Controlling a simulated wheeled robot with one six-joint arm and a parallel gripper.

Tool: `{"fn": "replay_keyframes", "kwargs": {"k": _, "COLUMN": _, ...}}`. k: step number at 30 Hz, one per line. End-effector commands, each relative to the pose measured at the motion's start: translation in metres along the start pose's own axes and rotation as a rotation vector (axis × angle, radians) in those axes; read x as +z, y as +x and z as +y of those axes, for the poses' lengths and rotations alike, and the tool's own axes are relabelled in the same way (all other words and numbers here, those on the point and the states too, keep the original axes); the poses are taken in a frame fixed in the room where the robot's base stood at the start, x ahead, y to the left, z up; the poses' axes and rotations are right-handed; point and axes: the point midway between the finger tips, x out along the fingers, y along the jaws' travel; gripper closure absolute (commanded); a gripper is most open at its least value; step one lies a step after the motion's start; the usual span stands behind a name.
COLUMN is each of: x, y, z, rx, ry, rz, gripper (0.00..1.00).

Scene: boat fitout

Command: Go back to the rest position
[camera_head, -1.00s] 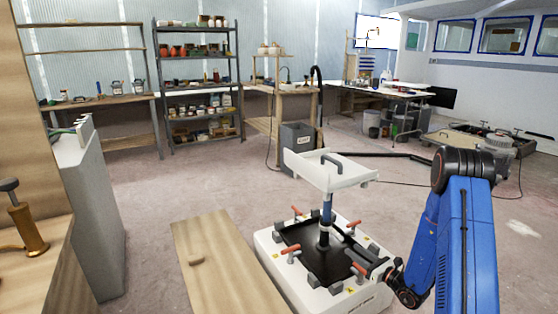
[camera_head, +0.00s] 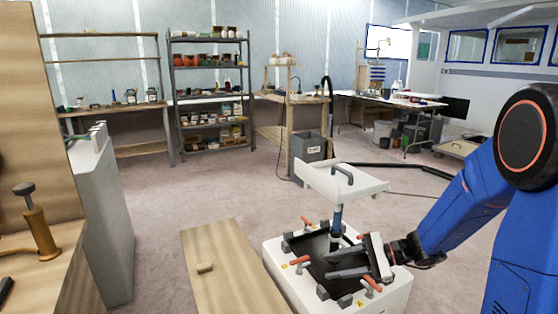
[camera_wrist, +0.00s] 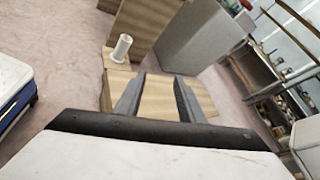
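My gripper (camera_head: 330,266) is in front of the white tray on its post, low over the black top of the white base unit. Its two fingers point left and are apart with nothing between them. In the wrist view my gripper (camera_wrist: 157,84) also shows two separate grey fingers, with a wooden surface (camera_wrist: 160,97) behind them. My blue arm reaches in from the right side of the head view.
The white tray (camera_head: 368,189) with a dark handle stands on a post above the base unit (camera_head: 283,281), which has red clamps. A wooden board (camera_head: 232,275) lies left of it. A grey bin (camera_head: 307,147) stands behind. The floor between is clear.

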Motion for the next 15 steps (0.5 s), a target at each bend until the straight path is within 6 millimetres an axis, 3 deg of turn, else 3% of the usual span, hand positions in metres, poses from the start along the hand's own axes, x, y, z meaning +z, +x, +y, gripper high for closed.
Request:
{"fn": "replay_keyframes", "kwargs": {"k": 6, "x": 0.041, "y": -0.006, "z": 0.043, "rx": 0.163, "ry": -0.186, "rz": 0.087, "gripper": 0.64}}
{"fn": "replay_keyframes", "kwargs": {"k": 15, "x": 0.074, "y": -0.028, "z": 0.099, "rx": 0.373, "ry": -0.442, "rz": 0.229, "gripper": 0.64}}
